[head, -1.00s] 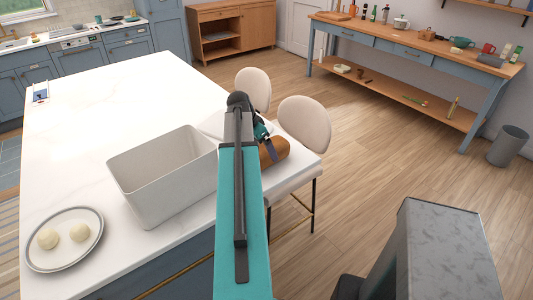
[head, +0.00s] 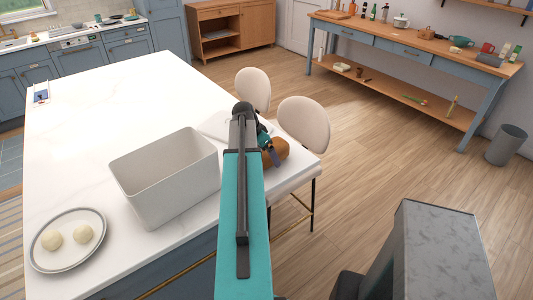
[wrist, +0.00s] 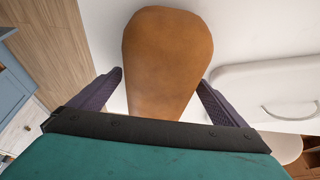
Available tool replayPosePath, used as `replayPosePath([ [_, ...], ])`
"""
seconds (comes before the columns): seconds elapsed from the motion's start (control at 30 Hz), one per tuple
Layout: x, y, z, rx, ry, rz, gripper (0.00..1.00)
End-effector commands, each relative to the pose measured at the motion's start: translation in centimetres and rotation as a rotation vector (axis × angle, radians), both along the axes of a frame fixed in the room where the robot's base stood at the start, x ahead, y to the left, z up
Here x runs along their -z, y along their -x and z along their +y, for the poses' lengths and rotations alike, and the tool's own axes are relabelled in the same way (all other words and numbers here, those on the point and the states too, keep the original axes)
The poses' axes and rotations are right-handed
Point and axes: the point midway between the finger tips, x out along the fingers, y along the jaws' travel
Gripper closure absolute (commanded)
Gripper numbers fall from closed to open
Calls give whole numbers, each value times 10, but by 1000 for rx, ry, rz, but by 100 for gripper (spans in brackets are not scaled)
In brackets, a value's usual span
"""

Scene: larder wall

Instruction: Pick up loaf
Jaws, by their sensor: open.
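The brown loaf (head: 277,151) lies on the white counter near its right corner, partly hidden behind my arm and gripper in the head view. In the wrist view the loaf (wrist: 168,60) fills the middle, its near end passing between my fingers. My gripper (wrist: 160,85) is open, with one dark finger on each side of the loaf. A narrow gap shows between the left finger and the loaf; the right finger is very close to it, and I cannot tell if they touch. In the head view my gripper (head: 268,152) is at the loaf, its fingers partly hidden.
An empty white bin (head: 165,178) stands on the counter (head: 110,110), left of my arm. A plate (head: 68,262) with two pale round pieces is at the front left. Two chairs (head: 303,122) stand by the counter's right edge.

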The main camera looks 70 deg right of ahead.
Motion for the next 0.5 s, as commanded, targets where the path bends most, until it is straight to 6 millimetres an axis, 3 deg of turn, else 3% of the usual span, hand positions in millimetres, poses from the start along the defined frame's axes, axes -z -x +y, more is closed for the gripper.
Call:
replayPosePath([
  [0.2,13,3,-5,0,0,1,4],
  [0.5,16,3,-6,0,1,0,4],
])
